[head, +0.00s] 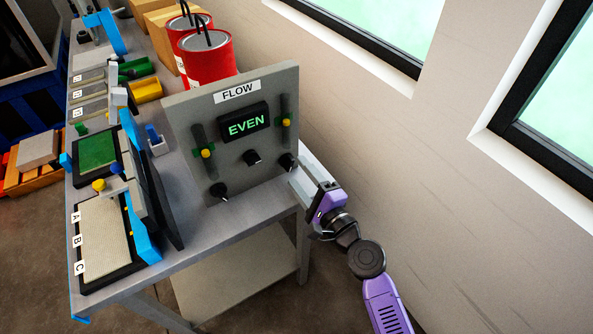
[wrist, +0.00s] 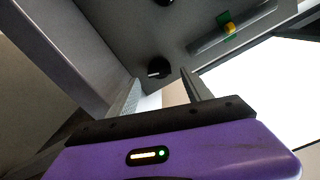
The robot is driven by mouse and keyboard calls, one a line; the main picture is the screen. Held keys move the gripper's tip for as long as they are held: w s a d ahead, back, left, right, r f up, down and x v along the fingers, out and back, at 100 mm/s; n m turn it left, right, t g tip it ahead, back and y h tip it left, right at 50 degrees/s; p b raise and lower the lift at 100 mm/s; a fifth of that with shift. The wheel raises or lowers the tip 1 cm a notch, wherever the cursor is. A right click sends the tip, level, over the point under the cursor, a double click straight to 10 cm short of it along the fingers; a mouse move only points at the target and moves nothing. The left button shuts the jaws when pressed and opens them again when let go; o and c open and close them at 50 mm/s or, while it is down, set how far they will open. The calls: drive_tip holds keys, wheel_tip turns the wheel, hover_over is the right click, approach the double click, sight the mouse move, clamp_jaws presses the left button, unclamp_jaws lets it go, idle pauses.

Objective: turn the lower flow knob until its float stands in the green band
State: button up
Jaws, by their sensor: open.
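The grey FLOW panel (head: 232,171) stands on the table with two float gauges. The left yellow float (head: 208,153) and right yellow float (head: 287,122) each appear level with their green bands. The display (head: 243,122) reads EVEN. Black knobs are at lower left (head: 218,190), middle (head: 251,157) and lower right (head: 287,161). I cannot tell which is the task's lower knob. My gripper (head: 297,177) is open beside the lower right knob. In the wrist view that knob (wrist: 158,68) shows a white mark just beyond the fingertips, with no clear contact.
Red canisters (head: 208,55) stand behind the panel. The wall (head: 430,150) is on the right. The tabletop in front of the panel (head: 190,235) is clear.

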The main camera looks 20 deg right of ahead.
drive_tip(key=v, duration=0.5)
drive_tip(key=shift+s+d+b, duration=0.1)
drive_tip(key=shift+s+b, duration=0.15)
drive_tip(key=shift+b, duration=0.15)
drive_tip(key=s+d+r+n+h, duration=0.2)
drive_tip(key=s+d+n+h, duration=0.35)
drive_tip(key=s+n, duration=0.4)
drive_tip(key=s+r+n+g, duration=0.2)
drive_tip(key=s+n, duration=0.7)
drive_tip(key=s, duration=1.8)
drive_tip(key=shift+s+a+g, duration=0.3)
drive_tip(key=shift+s+a, duration=0.05)
drive_tip(key=shift+y, duration=0.25)
drive_tip(key=shift+c, duration=0.5)
idle(1.6)
